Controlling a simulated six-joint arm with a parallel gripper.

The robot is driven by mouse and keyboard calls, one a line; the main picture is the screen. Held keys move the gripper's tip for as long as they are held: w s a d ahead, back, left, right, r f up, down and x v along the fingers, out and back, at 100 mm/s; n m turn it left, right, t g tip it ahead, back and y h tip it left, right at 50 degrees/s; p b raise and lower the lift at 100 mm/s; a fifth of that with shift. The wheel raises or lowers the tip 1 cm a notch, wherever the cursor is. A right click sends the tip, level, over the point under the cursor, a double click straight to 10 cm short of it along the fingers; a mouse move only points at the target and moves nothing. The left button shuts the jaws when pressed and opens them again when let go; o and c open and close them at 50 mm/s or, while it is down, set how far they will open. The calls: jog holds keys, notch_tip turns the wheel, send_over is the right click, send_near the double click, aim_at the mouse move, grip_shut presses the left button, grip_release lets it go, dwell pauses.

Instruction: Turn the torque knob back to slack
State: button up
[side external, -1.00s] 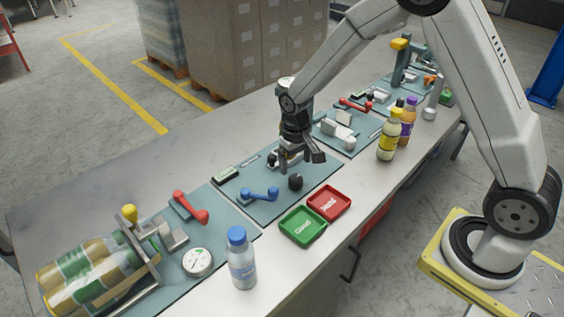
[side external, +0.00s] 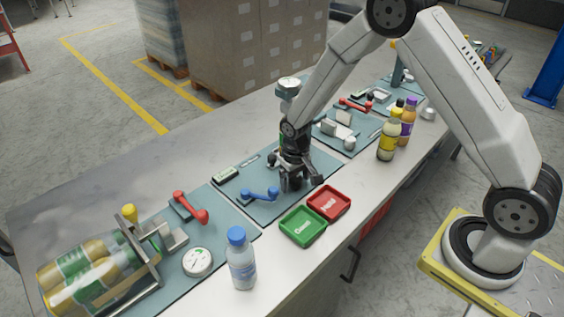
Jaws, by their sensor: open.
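My gripper (side external: 297,185) points down over the middle teal mat (side external: 232,190), with its fingers apart. It is low, at the spot of a round black knob, which I take to be the torque knob. The knob is now mostly or wholly hidden by the fingers, so I cannot tell its setting or whether the fingers touch it. A blue-handled lever (side external: 259,194) lies just left of my gripper on the same mat.
A green tray (side external: 302,240) and a red tray (side external: 329,216) sit in front of my gripper. A blue-capped bottle (side external: 241,262), a dial gauge (side external: 198,262) and a red handle (side external: 190,208) are left. A yellow bottle (side external: 388,142) and a purple one (side external: 407,122) stand right.

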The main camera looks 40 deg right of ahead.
grip_shut()
jog(key=shift+n, duration=0.3)
jog(key=n, duration=0.8)
jog(key=shift+n, duration=0.3)
jog(key=n, duration=0.4)
jog(key=shift+n, duration=0.3)
jog(key=n, duration=0.4)
